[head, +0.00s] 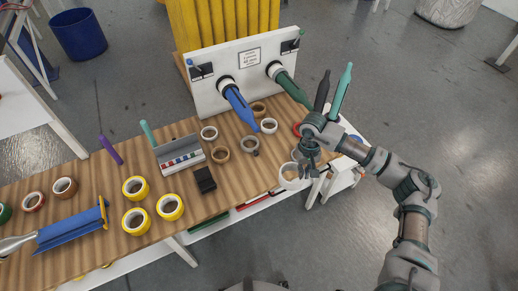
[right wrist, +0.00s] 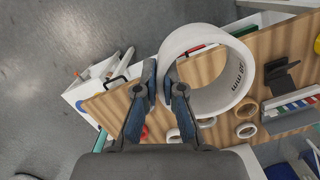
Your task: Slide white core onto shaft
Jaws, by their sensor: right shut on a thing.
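My right gripper (head: 304,165) is shut on the wall of a white core (head: 290,187), holding it in the air in front of the wooden table's right end. In the right wrist view the core (right wrist: 241,78) is a wide open ring printed "38 mm", its wall between the fingertips (right wrist: 161,78). A blue shaft (head: 239,108) and a dark green shaft (head: 291,88) stick out from a white panel (head: 210,95) at the back of the table. The core is apart from both shafts. My left gripper is not in view.
Several loose tape rolls (head: 220,154) lie on the table (head: 115,178) before the shafts. A grey marker tray (head: 180,160), a black holder (head: 205,180) and yellow tape rolls (head: 134,187) stand further left. Upright dark and teal posts (head: 341,90) stand right of the green shaft.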

